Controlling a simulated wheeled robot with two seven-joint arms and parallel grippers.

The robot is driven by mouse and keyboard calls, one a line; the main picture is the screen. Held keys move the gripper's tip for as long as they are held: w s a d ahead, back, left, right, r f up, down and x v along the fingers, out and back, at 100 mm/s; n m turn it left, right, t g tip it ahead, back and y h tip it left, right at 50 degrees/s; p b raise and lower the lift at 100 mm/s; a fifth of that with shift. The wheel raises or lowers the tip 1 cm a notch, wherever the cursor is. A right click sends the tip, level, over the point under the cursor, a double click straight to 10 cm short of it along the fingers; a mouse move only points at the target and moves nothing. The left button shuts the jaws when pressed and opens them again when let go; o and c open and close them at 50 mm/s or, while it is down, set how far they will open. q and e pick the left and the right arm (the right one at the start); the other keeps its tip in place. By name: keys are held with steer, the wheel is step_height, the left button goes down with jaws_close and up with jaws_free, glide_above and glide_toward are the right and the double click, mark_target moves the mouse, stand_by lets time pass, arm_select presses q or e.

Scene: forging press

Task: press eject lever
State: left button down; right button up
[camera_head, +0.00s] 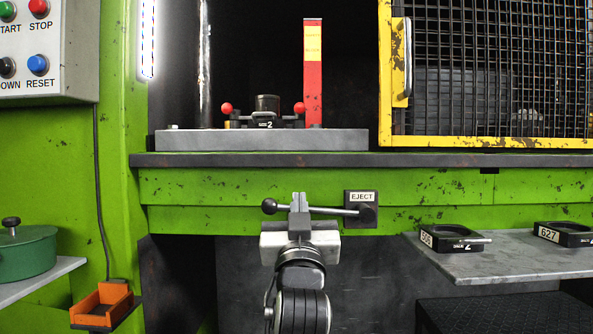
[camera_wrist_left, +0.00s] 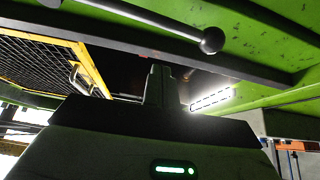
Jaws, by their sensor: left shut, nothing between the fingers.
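The eject lever (camera_head: 325,210) is a thin metal rod with a black ball knob at its left end. It runs out nearly level from a dark block labelled EJECT (camera_head: 361,209) on the green press front. My left gripper (camera_head: 299,200) is shut and empty, fingers pointing up, and overlaps the rod just right of the knob in the head view. In the left wrist view the lever (camera_wrist_left: 160,22) and its knob cross above the shut fingertips (camera_wrist_left: 158,72). I cannot tell whether they touch. My right gripper is not in view.
Above are a grey die plate (camera_head: 260,140), a red and yellow post (camera_head: 313,80) and a yellow mesh guard (camera_head: 480,141). A shelf (camera_head: 490,265) with black numbered dies is at right. A button panel (camera_head: 60,80), green pot (camera_head: 25,252) and orange bin (camera_head: 101,304) are at left.

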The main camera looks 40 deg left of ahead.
arm_select(q)
steer(key=s+d+r+b, duration=0.5)
steer(key=s+d, duration=0.1)
steer(key=s, duration=0.1)
steer(key=shift+s+d+b, duration=0.25)
steer(key=shift+d+b, duration=0.05)
steer(key=shift+b, duration=0.1)
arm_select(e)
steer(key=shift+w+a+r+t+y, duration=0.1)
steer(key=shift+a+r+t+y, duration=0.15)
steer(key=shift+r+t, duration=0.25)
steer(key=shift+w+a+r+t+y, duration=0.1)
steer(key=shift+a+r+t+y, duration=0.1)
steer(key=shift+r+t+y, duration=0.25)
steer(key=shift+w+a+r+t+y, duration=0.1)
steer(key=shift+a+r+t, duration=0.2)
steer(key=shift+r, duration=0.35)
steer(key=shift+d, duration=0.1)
